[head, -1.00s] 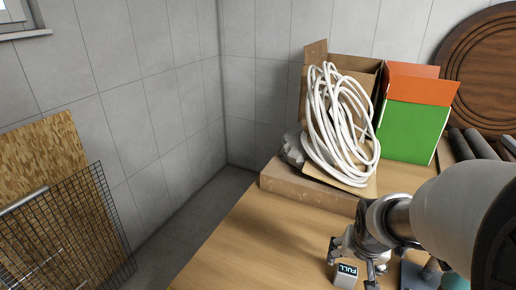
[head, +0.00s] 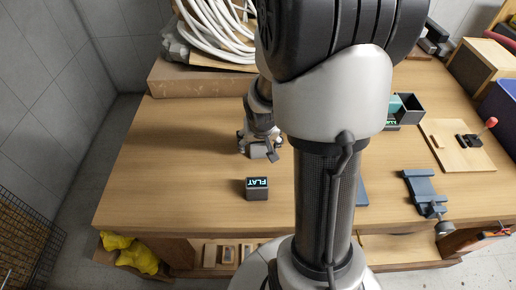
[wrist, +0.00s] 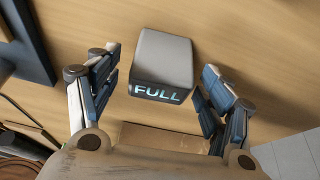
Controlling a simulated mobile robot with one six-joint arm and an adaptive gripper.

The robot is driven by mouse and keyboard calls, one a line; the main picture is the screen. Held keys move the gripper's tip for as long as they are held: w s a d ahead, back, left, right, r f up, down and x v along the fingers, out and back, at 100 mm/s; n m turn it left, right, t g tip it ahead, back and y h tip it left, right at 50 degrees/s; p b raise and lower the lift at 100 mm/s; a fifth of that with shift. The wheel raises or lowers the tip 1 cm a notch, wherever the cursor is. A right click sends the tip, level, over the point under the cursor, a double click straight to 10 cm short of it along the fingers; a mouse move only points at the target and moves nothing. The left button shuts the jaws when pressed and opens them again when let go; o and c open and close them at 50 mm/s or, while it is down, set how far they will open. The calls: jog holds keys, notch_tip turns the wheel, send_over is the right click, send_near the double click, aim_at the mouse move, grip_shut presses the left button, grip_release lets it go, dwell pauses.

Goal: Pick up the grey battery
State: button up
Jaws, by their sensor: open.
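A grey battery (wrist: 163,60) with a lit FULL label lies between the two fingers of my gripper (wrist: 160,72) in the wrist view. The fingers are open, with a gap showing on each side of it. In the head view my gripper (head: 259,147) is low over the table, and this grey battery (head: 260,151) is partly hidden beneath it. A second dark grey battery (head: 257,190) with a lit FLAT label stands on the table in front of my gripper, apart from it.
A white coiled hose (head: 215,35) and a brown cardboard box (head: 190,82) are behind. A blue vise (head: 424,190), a board with a red-knobbed lever (head: 458,145) and an open dark box (head: 408,107) stand to the right. The wooden table (head: 165,160) is clear at left. My arm hides the middle.

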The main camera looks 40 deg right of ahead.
jog(key=shift+w+d+f, duration=0.1)
jog(key=shift+w+f, duration=0.15)
jog(key=shift+f, duration=0.4)
jog(key=shift+r, duration=0.1)
jog(key=shift+c, duration=0.3)
jog(key=c, duration=1.3)
